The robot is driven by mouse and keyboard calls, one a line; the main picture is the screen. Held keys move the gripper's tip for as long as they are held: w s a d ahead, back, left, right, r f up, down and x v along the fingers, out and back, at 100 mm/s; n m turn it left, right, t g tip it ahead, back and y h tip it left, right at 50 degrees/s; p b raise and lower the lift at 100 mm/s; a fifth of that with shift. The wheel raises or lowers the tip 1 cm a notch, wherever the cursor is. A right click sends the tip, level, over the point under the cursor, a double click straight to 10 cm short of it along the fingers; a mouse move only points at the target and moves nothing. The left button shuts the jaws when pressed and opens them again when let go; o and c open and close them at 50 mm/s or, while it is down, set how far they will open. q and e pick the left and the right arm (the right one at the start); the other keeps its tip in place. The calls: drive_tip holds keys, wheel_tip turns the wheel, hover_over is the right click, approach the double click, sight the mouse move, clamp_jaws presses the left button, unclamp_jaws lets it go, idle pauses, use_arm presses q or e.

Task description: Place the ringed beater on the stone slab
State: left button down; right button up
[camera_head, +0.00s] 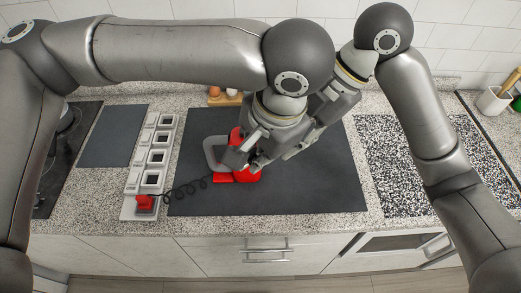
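A red appliance with a grey loop handle (213,150), which looks like a hand mixer, lies on a large dark mat (315,192). A dark coiled cord runs from it to a red plug at the left. I cannot make out a ringed beater. My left gripper (246,163) is over the red appliance and hides much of it; whether it grips anything is unclear. My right gripper (291,152) is close beside it on the right, partly behind my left wrist. A black-and-white speckled slab (375,180) lies right of the mat, and a plain dark grey slab (113,137) lies at the left.
A white power strip (131,183) with several sockets stands left of the mat; the red plug (145,202) is at its near end. A small wooden holder (226,100) with eggs is behind the mat. A utensil pot (492,101) stands far right. The mat's front right is clear.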

drive_tip(key=o, duration=1.1)
